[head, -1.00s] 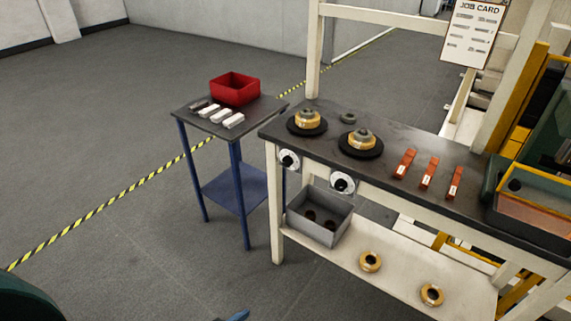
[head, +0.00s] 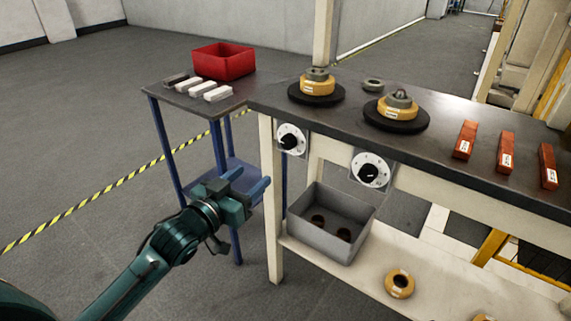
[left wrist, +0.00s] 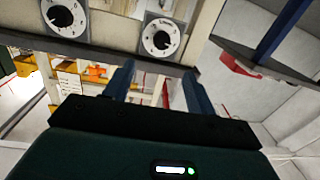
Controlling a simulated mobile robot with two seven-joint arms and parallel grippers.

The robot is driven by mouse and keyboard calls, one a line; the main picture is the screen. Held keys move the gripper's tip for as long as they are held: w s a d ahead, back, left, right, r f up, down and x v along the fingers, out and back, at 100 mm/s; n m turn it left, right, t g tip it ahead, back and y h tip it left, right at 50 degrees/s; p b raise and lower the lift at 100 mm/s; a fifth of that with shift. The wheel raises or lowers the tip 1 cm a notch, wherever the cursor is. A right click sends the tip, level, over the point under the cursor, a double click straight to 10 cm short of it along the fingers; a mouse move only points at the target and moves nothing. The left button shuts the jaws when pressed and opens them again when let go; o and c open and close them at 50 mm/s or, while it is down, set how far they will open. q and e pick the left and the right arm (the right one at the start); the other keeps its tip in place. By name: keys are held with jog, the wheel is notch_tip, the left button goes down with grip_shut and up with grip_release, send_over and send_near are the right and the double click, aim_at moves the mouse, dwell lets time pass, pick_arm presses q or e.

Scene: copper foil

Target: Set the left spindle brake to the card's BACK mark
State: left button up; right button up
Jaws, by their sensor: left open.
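The left spindle brake dial (head: 291,139), white with a black knob, is on the front of the bench below the left spindle (head: 317,84). It also shows in the left wrist view (left wrist: 161,38), ahead of the fingers. The marks on it are too small to read. A similar right dial (head: 370,169) is below the right spindle (head: 397,108); it shows in the left wrist view too (left wrist: 63,16). My left gripper (head: 247,181) is open and empty, below and left of the left dial, apart from it. The job card is out of the head view.
A grey bin (head: 330,228) with dark rings is on the lower shelf below the dials. A blue side table (head: 165,97) to the left bears a red box (head: 223,61) and several small blocks. Orange pieces (head: 466,139) lie on the bench (head: 445,143) at right.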

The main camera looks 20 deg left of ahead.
pick_arm(q)
jog(key=w, duration=0.1)
jog(key=b, duration=0.3)
send_near(286, 144)
jog(key=x, duration=0.6)
jog(key=shift+w, duration=0.4)
jog(key=shift+w+d, duration=0.25)
jog(key=shift+w, duration=0.35)
pick_arm(e)
jog(key=shift+w+a+f+n+t+y, duration=0.1)
jog(key=shift+w+a+n+t+y, duration=0.2)
jog(key=shift+t, duration=0.25)
jog(key=shift+w+a+f+n+t+y, duration=0.1)
jog(key=shift+w+a+n+t+y, duration=0.15)
jog(key=shift+t, duration=0.3)
pick_arm(q)
jog(key=shift+c, duration=0.3)
pick_arm(e)
jog(key=shift+d, duration=0.1)
pick_arm(q)
jog(key=c, duration=0.9)
